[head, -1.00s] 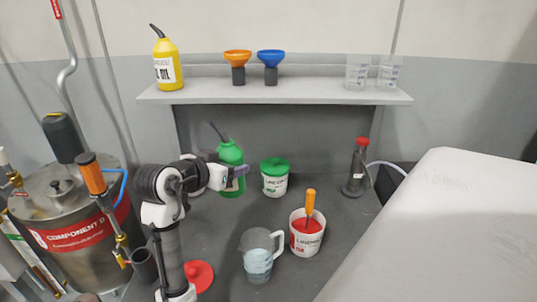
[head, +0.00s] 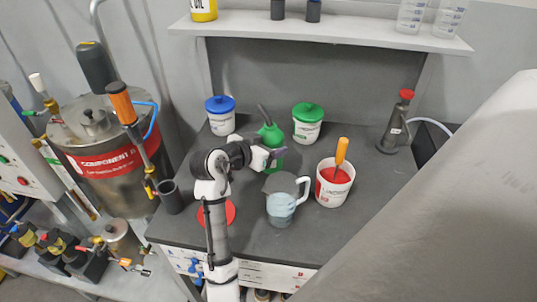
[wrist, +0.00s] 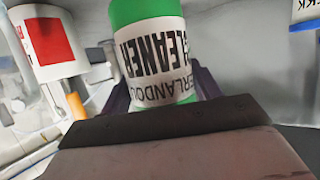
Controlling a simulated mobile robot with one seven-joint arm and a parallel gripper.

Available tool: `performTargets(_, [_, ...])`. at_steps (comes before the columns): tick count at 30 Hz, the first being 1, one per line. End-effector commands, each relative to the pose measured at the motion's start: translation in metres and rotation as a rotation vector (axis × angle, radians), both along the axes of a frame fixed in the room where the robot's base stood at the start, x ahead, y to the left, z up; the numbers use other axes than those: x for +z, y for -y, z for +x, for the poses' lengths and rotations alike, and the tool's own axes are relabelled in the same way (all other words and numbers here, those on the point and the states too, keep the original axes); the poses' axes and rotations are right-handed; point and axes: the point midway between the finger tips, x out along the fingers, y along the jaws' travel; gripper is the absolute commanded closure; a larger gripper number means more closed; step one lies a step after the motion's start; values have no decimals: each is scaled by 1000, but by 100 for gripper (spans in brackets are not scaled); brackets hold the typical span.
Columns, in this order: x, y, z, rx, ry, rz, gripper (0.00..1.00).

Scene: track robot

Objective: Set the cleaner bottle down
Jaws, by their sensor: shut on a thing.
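The green cleaner bottle (head: 271,133) with a dark spout is at the back middle of the dark worktop (head: 255,230) in the head view. My gripper (head: 279,156) is at the bottle, shut on it. In the wrist view the bottle (wrist: 155,50) shows its white label reading "CLEANER", upside down in the picture, between the dark fingers. My arm hides part of the bottle in the head view. I cannot tell whether its base touches the worktop.
A blue-lidded tub (head: 220,118) stands left of the bottle, a green-lidded tub (head: 307,128) right. A clear jug (head: 281,205) and a red-and-white bucket (head: 333,188) stand in front. A red-capped dispenser (head: 394,130) is at right. A shelf (head: 330,30) runs above.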

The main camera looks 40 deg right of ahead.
Motion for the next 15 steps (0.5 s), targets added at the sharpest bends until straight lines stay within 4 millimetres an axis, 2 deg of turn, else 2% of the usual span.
performTargets(1, [-8,0,0,1,2,-3,75])
performTargets(8, [-19,0,0,0,1,-2,75])
performTargets(15, [-53,1,0,-1,1,-1,75])
